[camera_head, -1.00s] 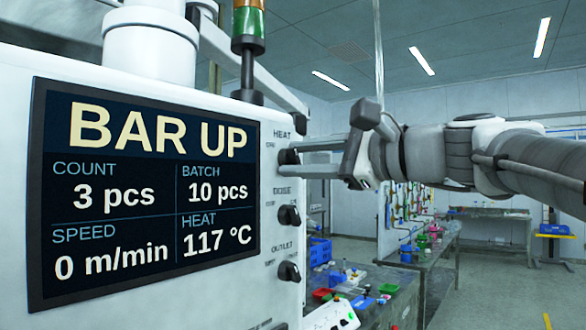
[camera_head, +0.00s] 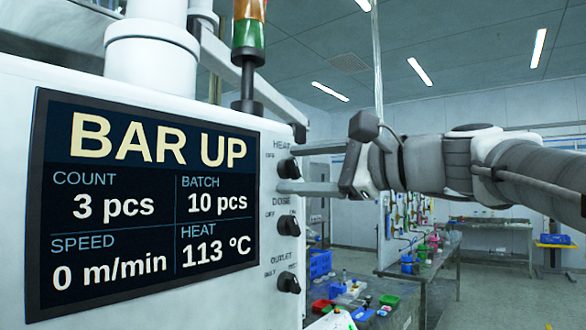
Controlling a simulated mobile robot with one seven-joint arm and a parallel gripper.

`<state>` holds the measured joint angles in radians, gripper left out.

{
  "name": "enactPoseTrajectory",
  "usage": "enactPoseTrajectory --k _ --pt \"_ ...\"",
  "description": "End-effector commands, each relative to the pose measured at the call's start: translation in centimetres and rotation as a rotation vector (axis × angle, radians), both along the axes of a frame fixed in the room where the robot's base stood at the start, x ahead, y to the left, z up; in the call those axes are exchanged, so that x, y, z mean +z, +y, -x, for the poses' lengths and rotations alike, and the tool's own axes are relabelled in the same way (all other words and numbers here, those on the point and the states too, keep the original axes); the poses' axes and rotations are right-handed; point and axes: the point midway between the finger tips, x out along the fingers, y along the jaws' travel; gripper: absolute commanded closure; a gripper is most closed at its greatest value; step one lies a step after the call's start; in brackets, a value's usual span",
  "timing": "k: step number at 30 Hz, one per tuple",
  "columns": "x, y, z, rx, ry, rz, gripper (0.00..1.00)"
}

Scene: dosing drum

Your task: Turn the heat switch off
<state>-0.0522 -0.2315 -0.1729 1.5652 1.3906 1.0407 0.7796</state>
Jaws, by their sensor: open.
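The heat switch (camera_head: 288,168) is a black rotary knob at the top of a column of knobs on the white machine's side face, under the label HEAT. An "OFF" mark shows at its upper left. Its exact setting is hard to read. My gripper (camera_head: 291,167) reaches in from the right, its two grey fingers open, one above the knob and one below. A gap shows between the knob and the fingers, though contact at the tips is hard to judge. The display (camera_head: 150,200) reads BAR UP and heat 113 °C.
A signal tower (camera_head: 248,55) stands above the panel. A bench with coloured trays (camera_head: 388,299) is behind at lower right.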

Motion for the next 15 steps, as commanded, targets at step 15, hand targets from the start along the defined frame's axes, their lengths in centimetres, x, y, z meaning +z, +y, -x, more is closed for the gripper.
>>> enactPoseTrajectory --k 15 --pt "0.0 -6.6 5.2 -0.004 -0.002 -0.001 0.31"
